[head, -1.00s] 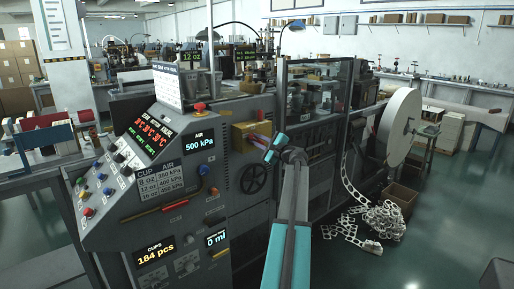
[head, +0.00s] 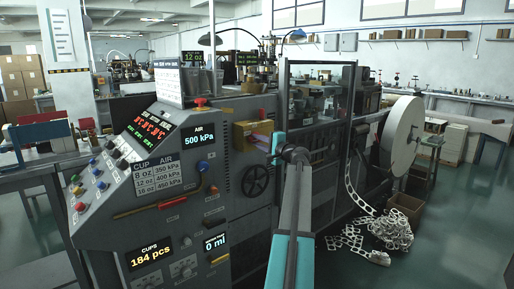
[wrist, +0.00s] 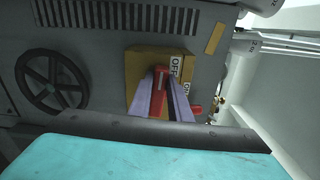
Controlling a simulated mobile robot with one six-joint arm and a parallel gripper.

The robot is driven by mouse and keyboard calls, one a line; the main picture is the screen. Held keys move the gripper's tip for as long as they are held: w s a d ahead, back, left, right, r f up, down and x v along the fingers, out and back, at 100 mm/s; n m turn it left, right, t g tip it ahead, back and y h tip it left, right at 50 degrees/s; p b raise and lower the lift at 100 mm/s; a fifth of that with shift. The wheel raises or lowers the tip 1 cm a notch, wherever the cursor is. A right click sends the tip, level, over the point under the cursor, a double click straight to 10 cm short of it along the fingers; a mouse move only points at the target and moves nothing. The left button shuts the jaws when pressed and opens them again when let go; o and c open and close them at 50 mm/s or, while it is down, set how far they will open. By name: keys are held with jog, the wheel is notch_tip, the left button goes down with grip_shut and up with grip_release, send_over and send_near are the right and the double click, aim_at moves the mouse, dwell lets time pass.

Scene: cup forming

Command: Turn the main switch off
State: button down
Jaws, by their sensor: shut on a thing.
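The main switch is a yellow box (head: 243,131) on the machine's grey front; it also shows in the wrist view (wrist: 138,62), with white labels reading OFF and ON on its face. A red handle (wrist: 160,75) stands at the box's face, close to the OFF label. My gripper (wrist: 164,84) is shut on this red handle, with one pale purple finger on each side. Another red part (wrist: 196,109) shows just right of the fingers. In the head view my turquoise gripper body (head: 278,143) is at the box's right side, and the fingertips are hard to make out.
A black handwheel (head: 255,181) is below the box; it is at the left in the wrist view. The slanted control panel (head: 110,195) with buttons and displays is left. A glass guard (head: 318,110) and a large white reel (head: 402,133) are right. Punched paper strip lies on the floor.

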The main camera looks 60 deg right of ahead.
jog(key=shift+w+n+b, duration=0.15)
jog(key=shift+n+b, duration=0.25)
jog(key=shift+n, duration=0.1)
jog(key=c, duration=1.6)
grip_release()
jog(key=shift+c, duration=0.2)
jog(key=shift+f, duration=0.1)
jog(key=shift+s+a, duration=0.1)
jog(key=shift+s, duration=0.35)
jog(key=v, duration=1.3)
jog(key=shift+a, duration=0.1)
